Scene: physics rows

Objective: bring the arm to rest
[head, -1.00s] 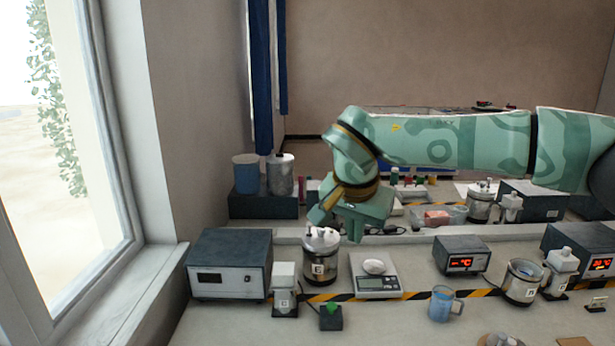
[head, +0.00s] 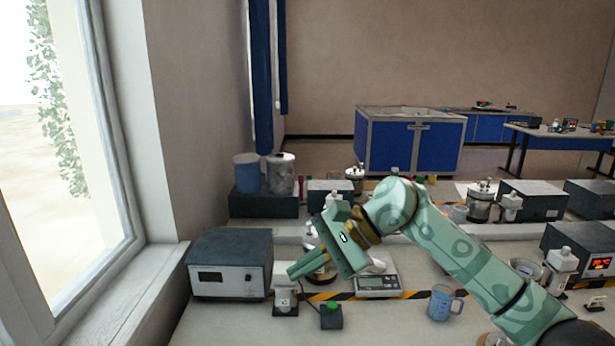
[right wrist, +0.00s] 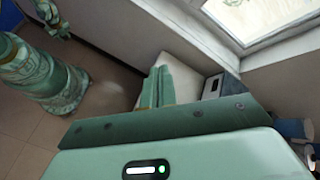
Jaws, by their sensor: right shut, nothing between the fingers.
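My right arm comes in from the lower right in the head view, green with darker bands. Its gripper (head: 290,272) points left and a little down above the bench, in front of the silver pot, which it partly hides. The fingers are together with nothing between them. In the right wrist view the closed fingers (right wrist: 157,88) stand side by side above the pale bench. My left gripper does not show in the head view.
A dark box instrument (head: 228,278) stands left of the gripper. A white-topped bottle (head: 285,290), a small green-topped block (head: 331,316), a scale (head: 377,284) and a blue mug (head: 443,303) stand close to the arm. The window sill (head: 140,300) is at left.

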